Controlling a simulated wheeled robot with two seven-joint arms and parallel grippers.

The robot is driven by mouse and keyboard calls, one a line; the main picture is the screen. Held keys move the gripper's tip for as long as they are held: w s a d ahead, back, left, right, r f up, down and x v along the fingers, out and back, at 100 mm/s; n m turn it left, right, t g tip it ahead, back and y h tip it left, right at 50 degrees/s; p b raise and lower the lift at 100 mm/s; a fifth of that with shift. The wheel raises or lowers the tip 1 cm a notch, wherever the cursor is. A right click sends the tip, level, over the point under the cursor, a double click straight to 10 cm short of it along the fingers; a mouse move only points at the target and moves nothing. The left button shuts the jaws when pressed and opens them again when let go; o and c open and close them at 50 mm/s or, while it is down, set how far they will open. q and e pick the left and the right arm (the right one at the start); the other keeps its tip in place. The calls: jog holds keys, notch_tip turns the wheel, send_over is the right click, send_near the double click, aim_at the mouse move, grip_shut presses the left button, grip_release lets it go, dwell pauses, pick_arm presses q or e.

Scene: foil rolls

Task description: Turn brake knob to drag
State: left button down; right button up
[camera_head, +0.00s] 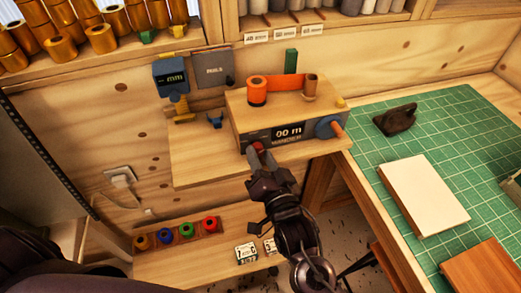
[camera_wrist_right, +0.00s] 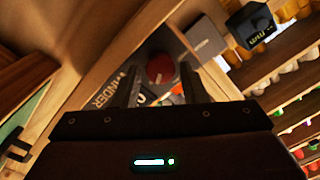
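The winder (camera_head: 283,125) is a wooden box with a grey front panel, a display reading "00 m" and a blue crank disc (camera_head: 328,126) with an orange handle. The red knob (camera_head: 257,147) is low at the left of that panel; it also shows in the right wrist view (camera_wrist_right: 160,68). My right gripper (camera_head: 261,158) is at the knob, its fingers apart. In the wrist view the knob shows between the open fingertips (camera_wrist_right: 159,72), with gaps on both sides. Panel markings around the knob are partly hidden. My left gripper is not in view.
An orange roll (camera_head: 257,91) and a copper-coloured spool (camera_head: 310,87) stand on the winder. A blue "mm" gauge (camera_head: 171,75) is at the back left. A green cutting mat (camera_head: 440,135) lies right. A lower shelf (camera_head: 185,263) holds several coloured rolls.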

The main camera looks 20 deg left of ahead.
jog(key=shift+w+a, duration=0.25)
jog(key=shift+w, duration=0.05)
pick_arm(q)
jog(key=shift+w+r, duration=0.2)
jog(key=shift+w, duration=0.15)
pick_arm(e)
jog(key=shift+a, duration=0.1)
jog(key=shift+c, duration=0.3)
jog(key=c, duration=0.6)
jog(key=shift+c, duration=0.2)
